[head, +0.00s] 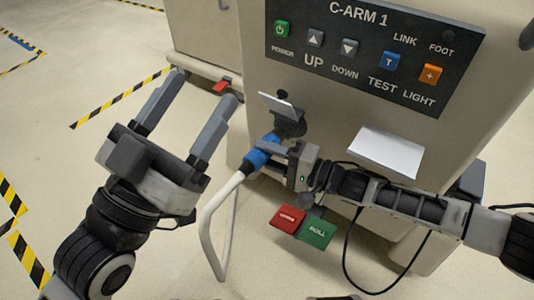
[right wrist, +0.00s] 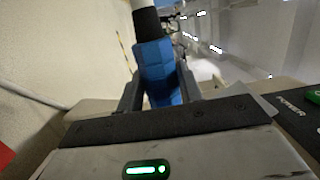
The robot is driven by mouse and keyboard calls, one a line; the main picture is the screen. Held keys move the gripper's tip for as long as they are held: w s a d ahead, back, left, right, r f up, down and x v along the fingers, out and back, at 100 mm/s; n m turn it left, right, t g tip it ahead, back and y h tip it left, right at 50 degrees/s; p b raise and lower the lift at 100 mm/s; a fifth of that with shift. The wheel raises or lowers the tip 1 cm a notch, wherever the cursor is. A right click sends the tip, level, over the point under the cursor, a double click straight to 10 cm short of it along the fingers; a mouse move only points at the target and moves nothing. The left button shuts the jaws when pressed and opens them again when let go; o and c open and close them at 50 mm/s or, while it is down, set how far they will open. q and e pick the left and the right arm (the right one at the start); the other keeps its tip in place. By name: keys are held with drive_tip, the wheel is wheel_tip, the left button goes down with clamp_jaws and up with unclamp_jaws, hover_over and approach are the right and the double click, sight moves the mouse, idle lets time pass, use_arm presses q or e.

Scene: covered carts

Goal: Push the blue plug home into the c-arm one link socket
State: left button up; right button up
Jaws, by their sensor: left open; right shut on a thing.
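The blue plug (head: 262,152) is on the end of a white cable (head: 212,215) and points up at the dark socket (head: 289,124) on the front of the C-ARM 1 cart. A pale raised flap (head: 279,105) stands over the socket. The plug's front end is at or close to the socket mouth; I cannot tell how deep it sits. My right gripper (head: 273,149) is shut on the blue plug from the right. In the right wrist view the plug (right wrist: 158,72) is between both fingers. My left gripper (head: 206,88) is open and empty, left of the socket.
The C-ARM 1 cart (head: 225,75) carries a dark button panel (head: 375,52) above the socket. A white flat sheet or cover (head: 387,152) juts out to the right. Red (head: 287,217) and green (head: 317,233) pedals are below. Open floor with striped tape (head: 115,100) lies left.

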use_arm(q)
drive_tip(key=shift+r+p, duration=0.75)
idle(1.1)
drive_tip(key=shift+f+b, duration=0.75)
drive_tip(key=shift+b, duration=0.05)
use_arm(e)
drive_tip(key=shift+w+d+r, duration=0.1)
drive_tip(key=shift+w+d, duration=0.55)
drive_tip(key=shift+w, duration=0.2)
drive_tip(key=shift+w+d, duration=0.6)
drive_tip(key=shift+w, duration=0.25)
drive_tip(key=o, duration=1.2)
use_arm(q)
wheel_tip(320, 180, down, 5)
drive_tip(key=n+g+y+p, duration=0.2)
drive_tip(key=n+y, duration=0.1)
drive_tip(key=n, duration=0.1)
drive_tip(key=shift+d+n+p, duration=0.15)
drive_tip(key=shift+n+p, duration=0.15)
drive_tip(key=shift+p, duration=0.1)
use_arm(e)
drive_tip(key=v, duration=0.7)
drive_tip(key=shift+s+d, duration=0.15)
drive_tip(key=shift+d, duration=0.1)
